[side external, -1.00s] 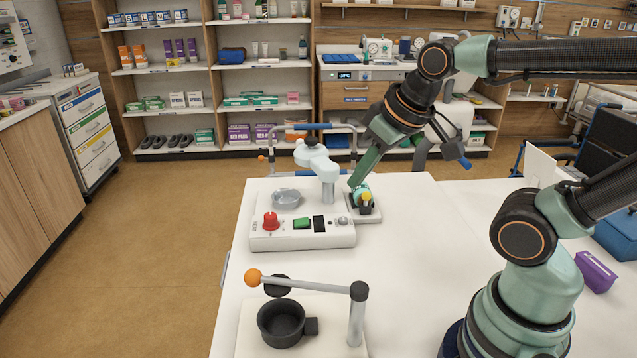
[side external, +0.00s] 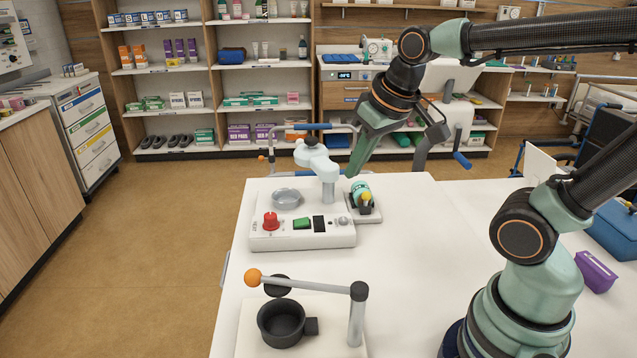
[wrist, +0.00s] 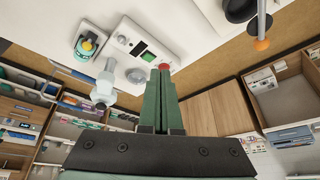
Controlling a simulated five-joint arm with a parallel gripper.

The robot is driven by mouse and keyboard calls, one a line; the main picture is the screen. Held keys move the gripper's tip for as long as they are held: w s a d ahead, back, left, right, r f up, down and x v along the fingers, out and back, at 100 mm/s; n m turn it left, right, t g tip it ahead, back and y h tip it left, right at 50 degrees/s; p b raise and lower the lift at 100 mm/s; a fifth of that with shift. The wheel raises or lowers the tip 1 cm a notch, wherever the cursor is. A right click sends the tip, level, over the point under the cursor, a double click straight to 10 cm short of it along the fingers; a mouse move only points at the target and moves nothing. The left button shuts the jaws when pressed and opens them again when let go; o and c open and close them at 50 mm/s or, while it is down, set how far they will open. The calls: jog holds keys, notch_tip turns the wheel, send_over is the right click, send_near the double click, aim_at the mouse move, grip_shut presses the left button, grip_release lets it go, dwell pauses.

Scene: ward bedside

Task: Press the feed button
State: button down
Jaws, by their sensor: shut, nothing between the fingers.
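A white machine (side external: 290,240) stands on the table, with a red knob (side external: 271,221), a green control (side external: 301,223), a black panel (side external: 319,223) and a small silver round button (side external: 344,221) on top. I cannot read which control is the feed button. In the wrist view the machine (wrist: 165,40) shows the red knob (wrist: 165,66) and green control (wrist: 148,57).
A pale jointed post (side external: 318,160) rises from the machine beside a grey dish (side external: 286,198). A lever stand with an orange ball (side external: 254,276) and a black cup (side external: 281,322) is at the front. A purple box (side external: 595,271) lies right; the middle table is clear.

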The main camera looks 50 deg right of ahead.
jog(key=w+d+f+m+g, duration=0.1)
jog(key=w+d+m+g, duration=0.1)
jog(key=w+d+m, duration=0.3)
jog(key=m+g, duration=0.3)
send_over(343, 219)
jog(key=shift+f, duration=2.45)
notch_tip(343, 219, down, 14)
jog(key=shift+f, duration=0.1)
